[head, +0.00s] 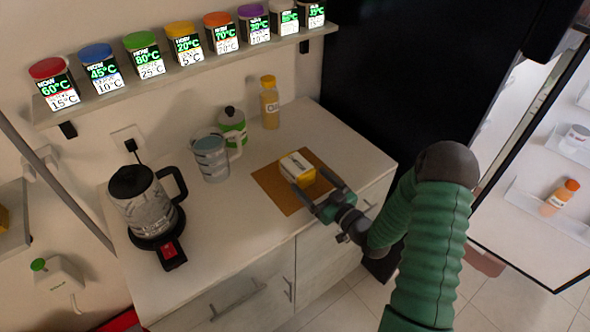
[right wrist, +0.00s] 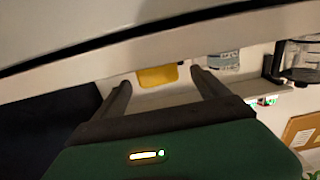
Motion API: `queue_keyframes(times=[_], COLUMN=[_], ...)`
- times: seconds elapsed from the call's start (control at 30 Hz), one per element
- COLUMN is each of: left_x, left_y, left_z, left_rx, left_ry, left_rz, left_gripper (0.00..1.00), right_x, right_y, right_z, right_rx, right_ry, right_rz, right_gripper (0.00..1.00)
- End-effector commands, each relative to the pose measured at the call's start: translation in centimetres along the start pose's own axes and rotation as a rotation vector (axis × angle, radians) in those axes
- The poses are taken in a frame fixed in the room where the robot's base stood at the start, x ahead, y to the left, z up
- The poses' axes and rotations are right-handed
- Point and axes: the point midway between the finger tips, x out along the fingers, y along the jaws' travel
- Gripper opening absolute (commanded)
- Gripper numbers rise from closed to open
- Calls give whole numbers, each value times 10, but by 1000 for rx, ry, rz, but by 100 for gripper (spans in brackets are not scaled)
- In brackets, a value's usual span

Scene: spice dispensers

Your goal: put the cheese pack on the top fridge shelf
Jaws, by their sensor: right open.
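The cheese pack (head: 298,167), a small white and yellow block, lies on a brown board (head: 272,188) on the white counter. My right gripper (head: 308,178) is open at the near side of the pack, its fingertips close to it. Contact cannot be told. In the right wrist view a yellow face of the pack (right wrist: 157,77) shows ahead, between the two open fingers (right wrist: 160,82). The dark fridge (head: 385,75) stands at the right. Its open door (head: 535,150) shows door shelves, but the top shelf inside is hidden. My left gripper is out of view.
A kettle (head: 145,205), a grey pitcher (head: 211,158), a green and white jar (head: 232,124) and an oil bottle (head: 270,103) stand on the counter, left of and behind the board. Several spice dispensers sit on a wall shelf (head: 180,75). A bottle (head: 560,198) stands on a door shelf.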

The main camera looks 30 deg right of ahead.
Motion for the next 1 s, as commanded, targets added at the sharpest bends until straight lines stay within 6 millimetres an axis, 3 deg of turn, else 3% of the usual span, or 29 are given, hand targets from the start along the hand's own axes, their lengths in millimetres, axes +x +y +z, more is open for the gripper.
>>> queue_keyframes(times=[0.37,0.6,1.0], left_x=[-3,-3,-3], left_y=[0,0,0], left_z=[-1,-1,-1], left_rx=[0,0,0], left_ry=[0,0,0], left_rz=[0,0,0], left_gripper=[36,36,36], right_x=[54,58,58], right_y=[0,0,0], right_z=[5,5,5], right_rx=[-1,-1,0], right_ry=[0,-1,-2], right_rz=[-1,1,1], right_gripper=[85,85,34])
